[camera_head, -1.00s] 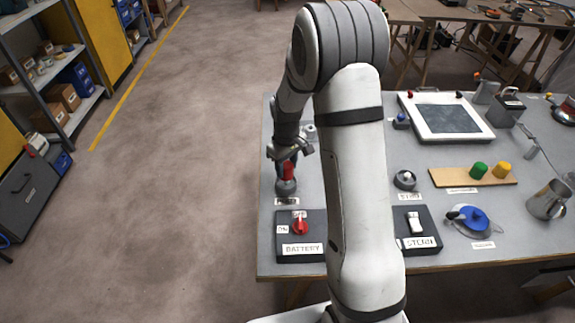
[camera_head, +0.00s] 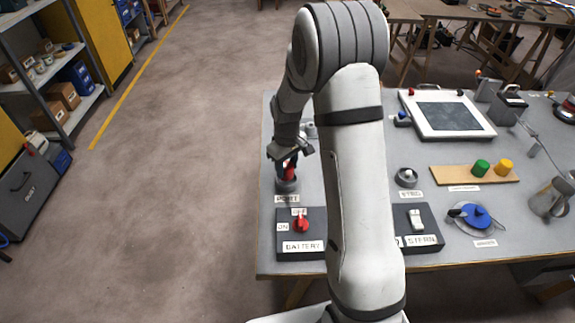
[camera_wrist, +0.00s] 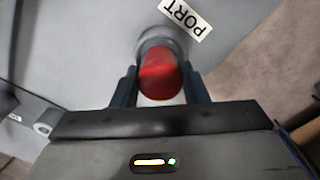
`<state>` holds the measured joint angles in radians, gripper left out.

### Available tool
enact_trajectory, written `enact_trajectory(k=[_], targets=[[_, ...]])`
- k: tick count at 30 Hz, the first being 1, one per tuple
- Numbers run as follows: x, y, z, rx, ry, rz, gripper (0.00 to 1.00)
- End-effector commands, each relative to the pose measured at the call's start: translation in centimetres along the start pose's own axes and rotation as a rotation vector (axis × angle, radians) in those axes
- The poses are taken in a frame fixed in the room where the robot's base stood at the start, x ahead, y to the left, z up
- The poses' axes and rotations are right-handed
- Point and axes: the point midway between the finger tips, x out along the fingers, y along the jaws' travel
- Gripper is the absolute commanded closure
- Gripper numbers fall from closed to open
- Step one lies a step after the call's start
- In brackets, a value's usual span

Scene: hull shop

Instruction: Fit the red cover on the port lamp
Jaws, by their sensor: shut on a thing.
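The red cover (camera_head: 290,172) is between the fingers of my gripper (camera_head: 289,164), at the left side of the table. My gripper is shut on it; the wrist view shows the red cover (camera_wrist: 160,76) between both dark fingers (camera_wrist: 160,92). The port lamp (camera_head: 286,185) is a grey round base right under the cover, behind the PORT label (camera_head: 287,199). In the wrist view the port lamp's grey rim (camera_wrist: 152,35) shows just beyond the cover. The cover is lined up with the lamp and at or very close to it. I cannot tell if it is seated.
A battery switch box (camera_head: 290,245) with a red knob stands in front of the lamp. The starboard lamp (camera_head: 407,177) has no coloured cover. My arm hides the table's middle.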

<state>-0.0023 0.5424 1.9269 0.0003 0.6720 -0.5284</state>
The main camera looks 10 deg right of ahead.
Motion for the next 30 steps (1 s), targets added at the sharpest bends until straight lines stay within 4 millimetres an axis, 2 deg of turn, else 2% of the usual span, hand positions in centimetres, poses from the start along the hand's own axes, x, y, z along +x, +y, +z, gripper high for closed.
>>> enact_trajectory(k=[6, 30], targets=[[0.7, 0.0, 0.0, 0.0, 0.0, 0.0, 0.81], [1.3, 0.0, 0.0, 0.001, 0.0, 0.0, 0.81]])
